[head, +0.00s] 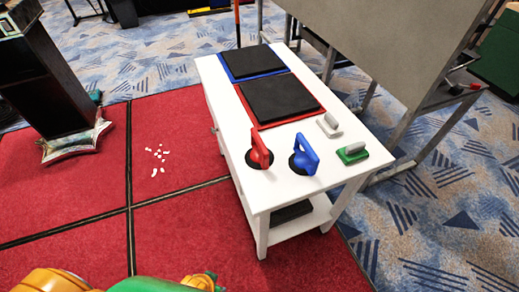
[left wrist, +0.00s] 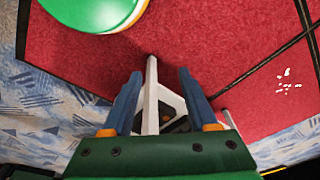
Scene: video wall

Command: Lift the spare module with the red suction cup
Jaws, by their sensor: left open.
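The red suction cup (head: 259,152) stands upright, handle up, at the near left end of a white table (head: 212,80). Two black square modules lie flat on it: one on a blue mat (head: 283,71) at the far end, one on a red mat (head: 319,113) nearer. Neither is marked as the spare. The red cup touches neither. My left gripper (left wrist: 161,73) is open and empty in the left wrist view, its blue fingers apart, with white furniture legs beyond them. My right gripper is not in view.
A large grey panel on a frame (head: 395,35) stands right. White bits (head: 160,156) lie on the red carpet. A dark stand (head: 45,85) is left.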

